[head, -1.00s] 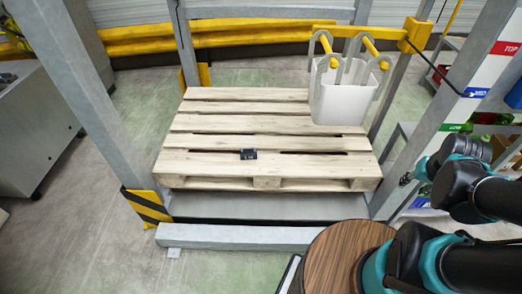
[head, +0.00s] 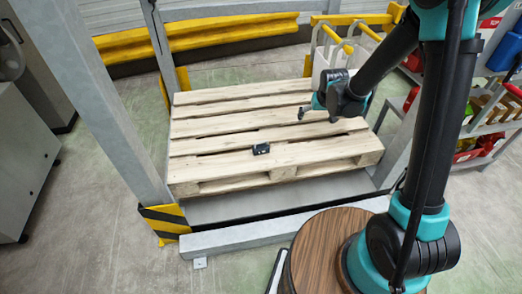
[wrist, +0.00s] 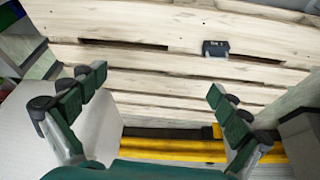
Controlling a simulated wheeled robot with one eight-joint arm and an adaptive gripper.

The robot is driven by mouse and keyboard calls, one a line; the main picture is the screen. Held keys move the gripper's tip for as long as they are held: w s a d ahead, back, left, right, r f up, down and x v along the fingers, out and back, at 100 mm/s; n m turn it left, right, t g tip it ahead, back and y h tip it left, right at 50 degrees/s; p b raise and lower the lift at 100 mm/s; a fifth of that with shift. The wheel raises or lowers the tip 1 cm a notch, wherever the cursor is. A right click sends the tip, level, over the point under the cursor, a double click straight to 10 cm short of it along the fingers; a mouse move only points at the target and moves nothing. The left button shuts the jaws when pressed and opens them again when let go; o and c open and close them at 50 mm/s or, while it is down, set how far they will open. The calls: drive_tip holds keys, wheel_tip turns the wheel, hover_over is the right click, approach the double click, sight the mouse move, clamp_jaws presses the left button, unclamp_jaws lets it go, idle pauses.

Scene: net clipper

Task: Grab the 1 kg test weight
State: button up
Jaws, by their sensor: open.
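The test weight, a small black block (head: 261,149), lies on the wooden pallet (head: 215,127) near its front edge. It also shows in the wrist view (wrist: 216,48), upper right of centre, with small light lettering too small to read surely. My gripper (head: 303,114) is above the pallet, to the right of and behind the weight, apart from it. In the wrist view its two green-padded fingers (wrist: 155,95) are spread wide with nothing between them.
A white bin (head: 325,62) with yellow-gripped handles stands at the pallet's back right, partly hidden by my arm. Grey frame posts (head: 105,110) flank the pallet, the left one with a yellow-black foot guard (head: 164,220). Shelves with coloured bins (head: 490,110) stand at right.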

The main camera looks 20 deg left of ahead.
drive_tip(key=w+a+f+n, duration=0.1)
drive_tip(key=a+f, duration=0.3)
drive_tip(key=a, duration=0.2)
drive_tip(key=w+a+f, duration=0.1)
drive_tip(key=a+f, duration=0.3)
drive_tip(key=a, duration=0.2)
drive_tip(key=n, duration=0.2)
approach(261, 146)
drive_tip(key=shift+g+y, duration=0.3)
drive_tip(key=shift+y, duration=0.2)
drive_tip(key=x, duration=0.2)
drive_tip(key=d+x, duration=0.1)
drive_tip(key=x, duration=0.1)
drive_tip(key=shift+f, duration=0.15)
drive_tip(key=shift+x, duration=3.2)
drive_tip(key=shift+w, duration=0.15)
drive_tip(key=shift+c, duration=0.5)
drive_tip(key=c, duration=1.8)
